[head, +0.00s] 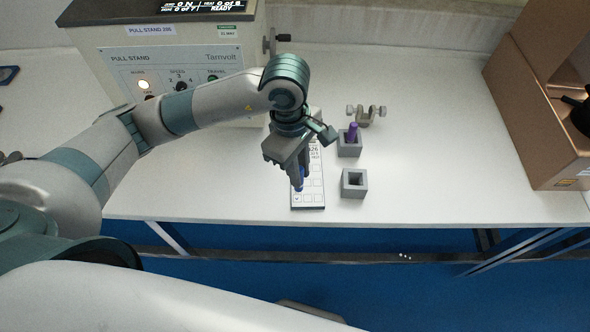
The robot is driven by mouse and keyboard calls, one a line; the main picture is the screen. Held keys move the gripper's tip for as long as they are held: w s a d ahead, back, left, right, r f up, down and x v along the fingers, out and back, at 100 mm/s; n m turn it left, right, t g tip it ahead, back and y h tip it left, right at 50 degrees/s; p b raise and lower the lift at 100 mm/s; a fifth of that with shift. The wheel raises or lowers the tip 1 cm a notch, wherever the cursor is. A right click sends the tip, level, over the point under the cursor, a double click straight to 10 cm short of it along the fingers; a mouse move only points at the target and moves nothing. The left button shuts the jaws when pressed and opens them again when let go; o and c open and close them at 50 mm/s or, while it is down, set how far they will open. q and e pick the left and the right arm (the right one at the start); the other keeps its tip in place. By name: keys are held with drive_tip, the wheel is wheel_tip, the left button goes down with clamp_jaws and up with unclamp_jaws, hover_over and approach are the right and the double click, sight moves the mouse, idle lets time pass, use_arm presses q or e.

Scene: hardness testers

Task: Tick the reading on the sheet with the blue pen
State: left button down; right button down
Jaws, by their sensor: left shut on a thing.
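The sheet (312,202), a narrow white card with rows of boxes, lies near the table's front edge. My left gripper (298,178) is above it, pointing down, and hides much of its upper and left part. The gripper is shut on the blue pen (299,184), of which only a short blue part shows at the fingertips. I cannot tell whether the pen's tip touches the sheet. My right gripper is not in view.
A grey square holder (354,184) stands empty right of the sheet. Another grey holder (349,148) behind it holds a purple pen (352,131). A metal clamp (367,115) lies farther back. The pull stand (170,58) is at the back left, a cardboard box (540,110) at the right.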

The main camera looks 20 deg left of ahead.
use_arm(q)
drive_tip(key=shift+w+d+r+p, duration=0.15)
drive_tip(key=shift+r+p, duration=0.15)
drive_tip(key=shift+r, duration=0.3)
drive_tip(key=shift+s+d+r+p, duration=0.15)
drive_tip(key=shift+r+p, duration=0.1)
drive_tip(key=shift+r, duration=0.3)
